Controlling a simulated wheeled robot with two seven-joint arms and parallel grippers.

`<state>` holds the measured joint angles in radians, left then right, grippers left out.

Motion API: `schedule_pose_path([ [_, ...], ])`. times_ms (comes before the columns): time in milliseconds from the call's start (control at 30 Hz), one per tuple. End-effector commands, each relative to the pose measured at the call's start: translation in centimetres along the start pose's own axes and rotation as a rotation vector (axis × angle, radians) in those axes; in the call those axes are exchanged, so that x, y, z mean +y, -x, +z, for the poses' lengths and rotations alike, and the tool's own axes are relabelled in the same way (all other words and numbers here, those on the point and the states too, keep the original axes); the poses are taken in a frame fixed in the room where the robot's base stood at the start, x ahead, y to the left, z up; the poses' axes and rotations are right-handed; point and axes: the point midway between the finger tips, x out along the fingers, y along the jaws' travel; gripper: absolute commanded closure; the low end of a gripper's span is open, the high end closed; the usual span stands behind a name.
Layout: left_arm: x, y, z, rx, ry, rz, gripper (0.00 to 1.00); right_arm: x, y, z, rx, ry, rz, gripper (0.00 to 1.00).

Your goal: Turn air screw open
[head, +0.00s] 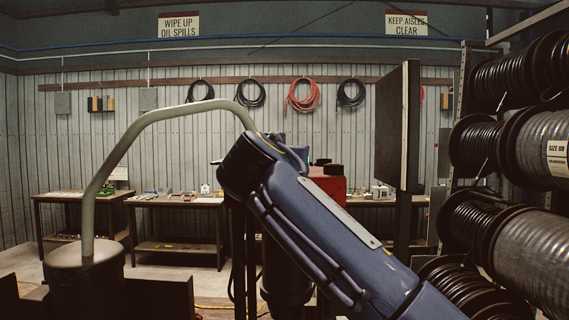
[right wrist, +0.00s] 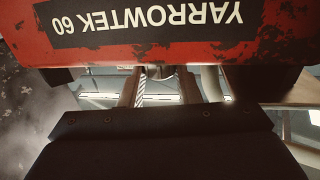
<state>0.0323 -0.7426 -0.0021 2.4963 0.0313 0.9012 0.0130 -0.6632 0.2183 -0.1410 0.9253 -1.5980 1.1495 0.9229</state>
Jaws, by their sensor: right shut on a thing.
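The red crimper housing (right wrist: 200,50) fills the top of the right wrist view, with a black "YARROWTEK 60" label upside down on it. A red part of it also shows in the head view (head: 330,185), mostly behind my blue right arm. My right gripper (right wrist: 160,76) points up under the lower edge of the housing. Its two fingers stand either side of a small metal piece, which I take to be the air screw (right wrist: 161,71), and are shut on it. The fingertips and most of the screw are hidden by the housing. My left gripper is out of view.
A bent grey tube (head: 160,108) rises at the left front. A dark upright panel (head: 400,125) stands right of the crimper. Hose reels (head: 530,165) fill the right side. Workbenches (head: 178,201) line the back wall, with open floor before them at left.

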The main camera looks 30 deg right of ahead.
Motion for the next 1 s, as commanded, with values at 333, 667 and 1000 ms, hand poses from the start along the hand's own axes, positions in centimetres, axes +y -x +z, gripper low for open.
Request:
schedule_pose_path([
  [333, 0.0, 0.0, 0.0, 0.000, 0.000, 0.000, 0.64, 0.0, 0.0, 0.0, 0.000, -0.001, -0.003, 0.48],
  [667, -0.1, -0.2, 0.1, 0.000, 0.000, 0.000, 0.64, 0.0, 0.5, 0.1, 0.001, -0.001, -0.006, 0.48],
  [1000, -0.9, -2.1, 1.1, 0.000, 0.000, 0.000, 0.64, 0.0, 5.8, 0.2, 0.001, -0.003, -0.008, 0.48],
])
